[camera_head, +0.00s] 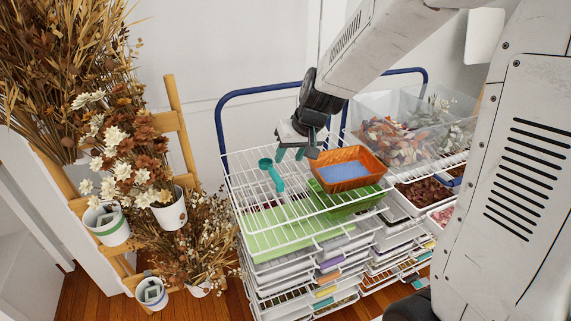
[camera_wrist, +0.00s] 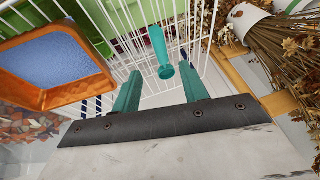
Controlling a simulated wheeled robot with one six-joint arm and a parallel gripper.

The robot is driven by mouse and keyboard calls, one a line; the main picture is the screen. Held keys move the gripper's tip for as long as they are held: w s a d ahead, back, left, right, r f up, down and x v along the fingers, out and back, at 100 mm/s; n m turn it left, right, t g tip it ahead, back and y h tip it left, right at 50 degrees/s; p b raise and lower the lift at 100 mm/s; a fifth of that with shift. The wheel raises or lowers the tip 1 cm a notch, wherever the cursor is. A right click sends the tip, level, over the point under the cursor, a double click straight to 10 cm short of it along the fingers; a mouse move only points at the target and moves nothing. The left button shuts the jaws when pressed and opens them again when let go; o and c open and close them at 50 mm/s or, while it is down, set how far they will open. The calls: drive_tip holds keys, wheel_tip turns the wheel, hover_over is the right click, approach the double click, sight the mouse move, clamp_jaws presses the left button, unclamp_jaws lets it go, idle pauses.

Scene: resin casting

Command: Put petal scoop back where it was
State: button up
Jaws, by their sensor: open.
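The teal scoop (camera_head: 274,176) is on the top wire shelf (camera_head: 300,236), left of an orange tray with a blue bottom (camera_head: 376,162). My gripper (camera_head: 291,154) is open and empty, close above the shelf between the scoop and the tray. In the wrist view, the scoop (camera_wrist: 159,48) shows beyond the gap between my two teal fingers (camera_wrist: 160,73), with its wide end toward them. It is not between the fingers. I cannot tell whether the scoop lies flat on the wires or is tilted.
Green trays (camera_head: 270,240) show under the top wires. Clear bins of dried petals (camera_head: 385,140) stand to the right. A blue rail (camera_head: 255,91) runs behind the rack. A wooden stand (camera_head: 168,122) with potted dried flowers is at the left. The shelf's left front is clear.

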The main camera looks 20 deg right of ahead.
drive_tip(key=s+r+g, duration=0.1)
drive_tip(key=s+r, duration=0.2)
drive_tip(key=s, duration=0.6)
drive_tip(key=s+r+g+h, duration=0.1)
drive_tip(key=s+r, duration=0.3)
drive_tip(key=s, duration=0.6)
drive_tip(key=s+d+r+g, duration=0.1)
drive_tip(key=s+r, duration=0.2)
drive_tip(key=s, duration=0.7)
drive_tip(key=shift+s+r+h, duration=0.15)
drive_tip(key=shift+s+h, duration=0.1)
drive_tip(key=shift+h, duration=0.15)
